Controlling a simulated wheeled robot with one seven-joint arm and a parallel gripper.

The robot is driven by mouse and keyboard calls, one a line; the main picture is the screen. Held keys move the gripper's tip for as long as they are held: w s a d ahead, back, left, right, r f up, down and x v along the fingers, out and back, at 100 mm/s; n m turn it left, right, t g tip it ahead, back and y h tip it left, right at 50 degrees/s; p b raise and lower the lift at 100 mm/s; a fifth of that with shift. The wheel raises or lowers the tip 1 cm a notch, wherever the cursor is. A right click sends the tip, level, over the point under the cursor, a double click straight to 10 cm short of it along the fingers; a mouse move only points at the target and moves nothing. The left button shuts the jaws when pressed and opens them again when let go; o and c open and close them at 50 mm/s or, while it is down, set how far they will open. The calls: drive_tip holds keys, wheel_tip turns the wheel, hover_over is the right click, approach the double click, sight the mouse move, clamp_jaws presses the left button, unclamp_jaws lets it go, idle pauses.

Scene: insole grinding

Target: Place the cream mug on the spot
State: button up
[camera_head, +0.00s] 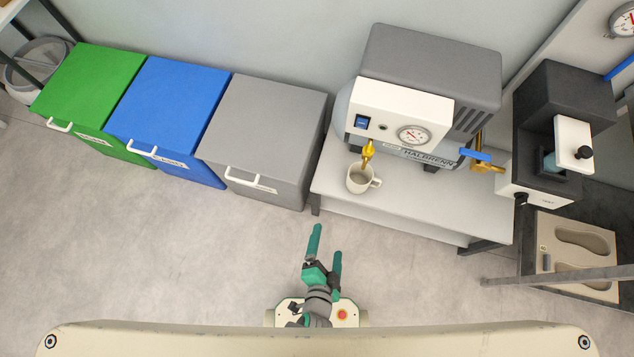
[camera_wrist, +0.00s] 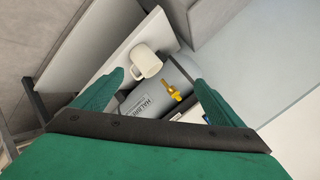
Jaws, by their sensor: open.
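The cream mug (camera_head: 360,180) stands upright on the light grey bench top (camera_head: 410,205), below the brass tap (camera_head: 367,153) of the machine. Its handle points right in the head view. My gripper (camera_head: 326,240) is open and empty, in front of the bench and apart from the mug. In the wrist view the mug (camera_wrist: 146,60) shows beyond the gap between my two green fingers (camera_wrist: 157,95), nearer the left finger. No marked spot can be made out in either view.
The grey and white HALBRENN machine (camera_head: 410,105) stands behind the mug. Grey (camera_head: 262,130), blue (camera_head: 175,110) and green (camera_head: 90,95) lidded bins line the wall at left. A black press (camera_head: 565,125) and a tray with insole shapes (camera_head: 575,250) are at right. The floor before the bins is clear.

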drive_tip(key=s+a+r+n+t+y, duration=0.1)
drive_tip(key=s+r+n+t, duration=0.1)
drive_tip(key=r+n, duration=0.4)
drive_tip(key=s+a+r+n+t+y, duration=0.1)
drive_tip(key=r+n, duration=0.6)
drive_tip(key=r, duration=0.7)
drive_tip(key=shift+s+a+t, duration=0.4)
drive_tip(key=shift+s+a, duration=0.1)
drive_tip(key=shift+s, duration=0.45)
